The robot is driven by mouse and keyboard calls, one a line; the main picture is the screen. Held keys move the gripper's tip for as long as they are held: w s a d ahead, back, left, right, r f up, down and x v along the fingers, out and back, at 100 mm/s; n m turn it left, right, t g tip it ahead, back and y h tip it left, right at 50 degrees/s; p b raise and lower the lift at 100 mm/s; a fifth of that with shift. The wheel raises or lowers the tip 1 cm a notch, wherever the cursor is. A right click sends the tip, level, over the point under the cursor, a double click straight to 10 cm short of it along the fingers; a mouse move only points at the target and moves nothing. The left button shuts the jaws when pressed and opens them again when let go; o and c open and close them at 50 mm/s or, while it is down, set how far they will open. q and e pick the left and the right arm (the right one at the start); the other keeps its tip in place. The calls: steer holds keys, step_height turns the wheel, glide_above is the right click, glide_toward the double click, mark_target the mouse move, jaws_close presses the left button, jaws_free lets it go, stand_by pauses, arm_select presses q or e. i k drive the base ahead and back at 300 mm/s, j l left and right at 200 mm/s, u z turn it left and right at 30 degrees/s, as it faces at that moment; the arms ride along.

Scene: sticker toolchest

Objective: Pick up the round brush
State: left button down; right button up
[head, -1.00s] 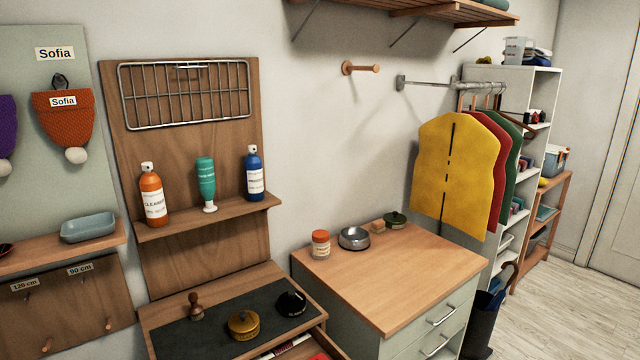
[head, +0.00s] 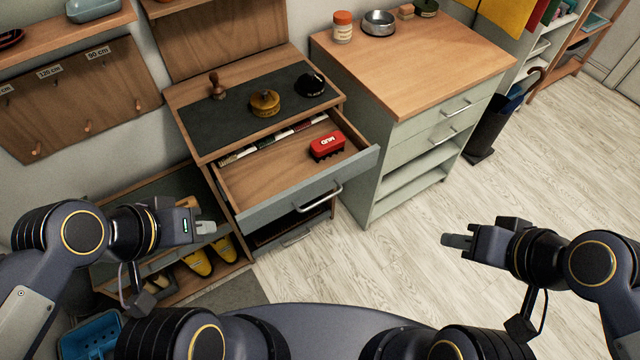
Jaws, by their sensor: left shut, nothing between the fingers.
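A round yellow piece (head: 265,103) with a knob on top and a round black piece (head: 311,84) with lettering sit on the dark mat of the wooden chest. Which of them is the round brush I cannot tell for sure; no bristles show clearly on either. A red block-shaped brush (head: 327,146) marked MUD lies in the open drawer. My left gripper (head: 206,228) is shut and empty, low in front of the chest's left side, well away from these things. My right gripper (head: 457,241) is over the floor at the right; its finger gap is not clear.
The open drawer (head: 262,183) juts out below the mat. A wooden stamp (head: 216,87) stands on the mat's left. The green cabinet (head: 385,145) adjoins at right, with a jar (head: 342,28) and metal bowl (head: 379,22) on top. Yellow shoes (head: 197,262) are low at left.

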mark_target(217, 91)
steer(key=i+l, duration=0.1)
steer(key=i+l+u, duration=0.1)
steer(key=l+u, duration=0.85)
steer(key=i+j+u, duration=0.15)
steer(key=u, duration=0.3)
steer(key=i+u, duration=0.1)
steer(key=u, duration=0.3)
steer(key=i+j+u, duration=0.1)
steer(key=u, duration=0.35)
steer(key=i, duration=0.1)
